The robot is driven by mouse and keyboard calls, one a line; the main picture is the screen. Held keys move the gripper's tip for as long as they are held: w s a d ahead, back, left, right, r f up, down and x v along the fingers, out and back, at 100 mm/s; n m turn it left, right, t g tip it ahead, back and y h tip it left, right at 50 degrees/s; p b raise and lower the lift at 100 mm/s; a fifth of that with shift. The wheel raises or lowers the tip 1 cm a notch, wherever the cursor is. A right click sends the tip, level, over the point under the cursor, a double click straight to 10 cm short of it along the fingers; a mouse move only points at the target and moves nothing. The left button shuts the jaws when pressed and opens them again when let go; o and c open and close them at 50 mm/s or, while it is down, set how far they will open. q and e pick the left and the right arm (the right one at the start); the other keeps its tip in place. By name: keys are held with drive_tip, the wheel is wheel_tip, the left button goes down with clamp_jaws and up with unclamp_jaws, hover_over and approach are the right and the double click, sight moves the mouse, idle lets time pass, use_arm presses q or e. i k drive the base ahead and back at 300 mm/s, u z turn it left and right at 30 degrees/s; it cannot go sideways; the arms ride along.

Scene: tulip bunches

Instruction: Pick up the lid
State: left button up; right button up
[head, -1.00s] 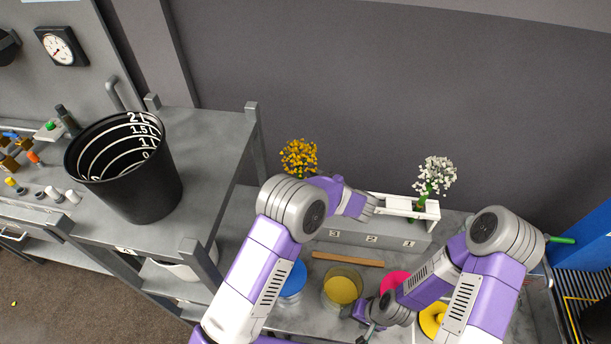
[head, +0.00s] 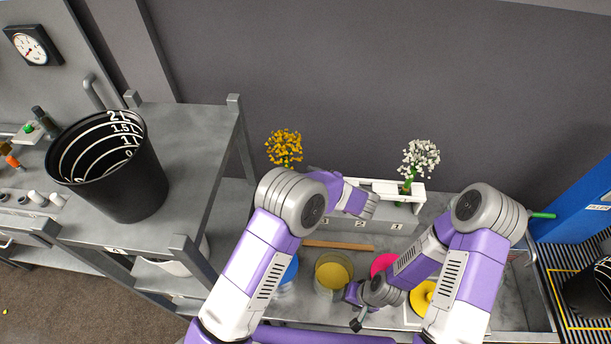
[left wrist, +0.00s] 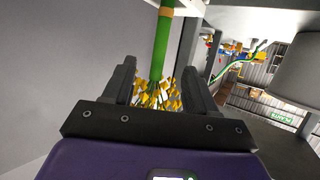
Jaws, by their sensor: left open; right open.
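I cannot tell for sure which thing is the lid. A yellow disc with a dark centre (head: 421,296) lies on the bench, partly behind my right arm. My right gripper (head: 357,323) is open, left of that disc, near the bench's front. It is close to a round container with a yellow top (head: 333,272). A pink disc (head: 384,263) is partly covered by my right forearm. A blue round thing (head: 291,268) is partly behind my left arm. My left gripper (left wrist: 158,68) is open. A green stem with an orange band (left wrist: 162,40) and yellow flowers show beyond its fingers.
A white holder (head: 418,192) with white flowers (head: 420,158) stands at the back, with orange flowers (head: 284,147) to its left. A wooden strip (head: 338,245) lies on the bench. A black bucket (head: 118,175) stands on the left shelf. A blue machine (head: 580,205) is at right.

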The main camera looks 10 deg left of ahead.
sight(420, 297)
drive_tip(key=k, duration=1.5)
